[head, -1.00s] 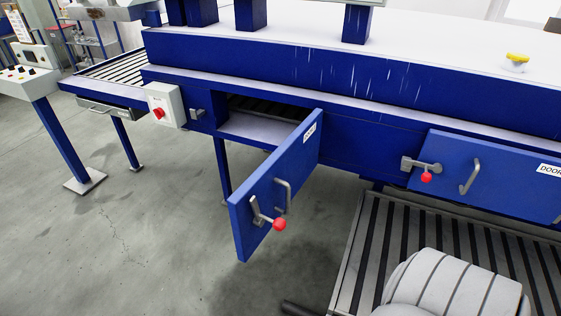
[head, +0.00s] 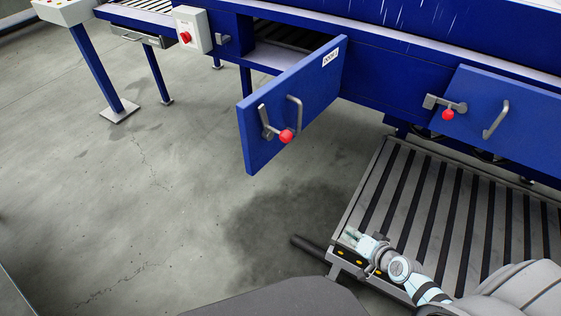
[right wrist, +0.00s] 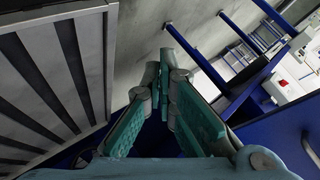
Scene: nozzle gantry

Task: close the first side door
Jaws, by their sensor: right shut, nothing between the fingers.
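The first side door (head: 305,97) is a blue panel with a white label, a grey bar handle (head: 294,115) and a latch lever with a red knob (head: 286,136). It stands swung open, out from the blue machine, with the dark opening (head: 285,52) behind it. My right gripper (head: 352,236) is low in the head view, below and right of the door and well apart from it, over the slatted platform. In the right wrist view its teal-padded fingers (right wrist: 164,82) are together and empty. My left gripper is not in view.
A second blue door (head: 510,112) with its own handle and red-knobbed latch is at the right. A slatted grey platform (head: 352,205) lies below it. A white switch box (head: 192,30) with a red knob is left of the opening. The floor at left is clear.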

